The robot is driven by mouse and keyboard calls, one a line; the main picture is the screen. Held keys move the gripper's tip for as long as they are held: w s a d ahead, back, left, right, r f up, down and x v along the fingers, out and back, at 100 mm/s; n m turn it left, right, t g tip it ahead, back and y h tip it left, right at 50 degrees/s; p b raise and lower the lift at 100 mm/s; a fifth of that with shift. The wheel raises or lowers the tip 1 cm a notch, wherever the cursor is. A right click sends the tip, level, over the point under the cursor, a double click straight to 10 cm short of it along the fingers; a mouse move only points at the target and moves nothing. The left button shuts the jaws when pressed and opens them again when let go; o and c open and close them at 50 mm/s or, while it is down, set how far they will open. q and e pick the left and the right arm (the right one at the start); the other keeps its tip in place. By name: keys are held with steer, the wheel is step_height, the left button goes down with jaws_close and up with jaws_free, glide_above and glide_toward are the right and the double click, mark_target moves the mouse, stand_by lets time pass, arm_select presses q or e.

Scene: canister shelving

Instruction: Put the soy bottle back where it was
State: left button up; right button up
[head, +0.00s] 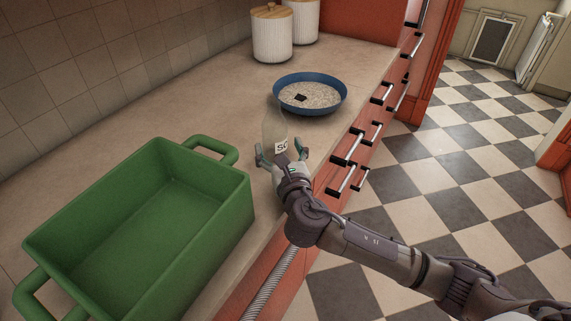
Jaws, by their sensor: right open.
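The soy bottle (274,128) stands upright on the counter (190,115), near its front edge. It is pale and see-through, with a white label showing dark letters, partly cut off. My right gripper (281,157) is at the bottle's lower part, its fingers open and spread to either side of it. Whether a finger touches the bottle I cannot tell. The gripper hides the bottle's base. My left gripper is not in view.
A blue bowl (310,110) with pale grainy contents and a small dark piece stands just behind the bottle. An empty green handled crate (215,205) fills the near left. White lidded canisters (272,40) stand at the back. Drawer handles stick out from the counter front.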

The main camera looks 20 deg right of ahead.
steer(key=s, duration=0.8)
